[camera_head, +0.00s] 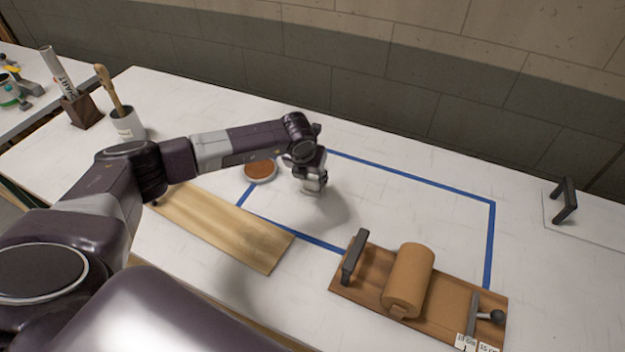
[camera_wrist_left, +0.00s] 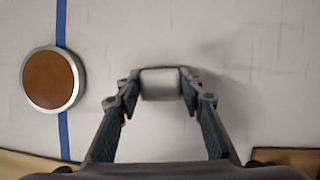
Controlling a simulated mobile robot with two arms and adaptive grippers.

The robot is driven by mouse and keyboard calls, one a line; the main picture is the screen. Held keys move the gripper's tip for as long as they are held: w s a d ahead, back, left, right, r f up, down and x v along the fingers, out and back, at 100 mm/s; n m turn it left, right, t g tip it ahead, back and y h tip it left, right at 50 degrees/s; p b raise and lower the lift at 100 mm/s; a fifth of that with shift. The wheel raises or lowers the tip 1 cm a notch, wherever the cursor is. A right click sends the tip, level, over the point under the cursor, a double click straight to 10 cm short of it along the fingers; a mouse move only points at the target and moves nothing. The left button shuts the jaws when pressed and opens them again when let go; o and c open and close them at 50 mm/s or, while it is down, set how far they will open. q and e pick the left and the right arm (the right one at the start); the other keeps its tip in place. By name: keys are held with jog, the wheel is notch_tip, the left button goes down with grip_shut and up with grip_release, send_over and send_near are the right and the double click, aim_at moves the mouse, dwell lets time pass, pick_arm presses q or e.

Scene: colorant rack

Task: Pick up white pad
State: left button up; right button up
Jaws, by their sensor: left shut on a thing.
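The white pad (camera_wrist_left: 159,84) shows in the left wrist view as a small pale block between the two fingertips. My left gripper (camera_head: 314,188) is shut on it, with a fingertip touching each side in the left wrist view (camera_wrist_left: 160,86). The gripper points down at the white tabletop, inside the blue tape outline. My right gripper is not in view.
A round dish with brown contents (camera_head: 261,171) sits left of the gripper on the blue tape (camera_head: 489,240). A wooden plank (camera_head: 220,228) lies nearer. A wooden board (camera_head: 450,312) with a brown roll (camera_head: 410,275) is at front right. The tape outline's right part is clear.

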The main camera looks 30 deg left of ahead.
aim_at(313, 177)
pick_arm(q)
notch_tip(313, 177, up, 20)
jog(key=b, duration=0.5)
jog(key=shift+b, duration=0.35)
jog(key=shift+f, duration=0.1)
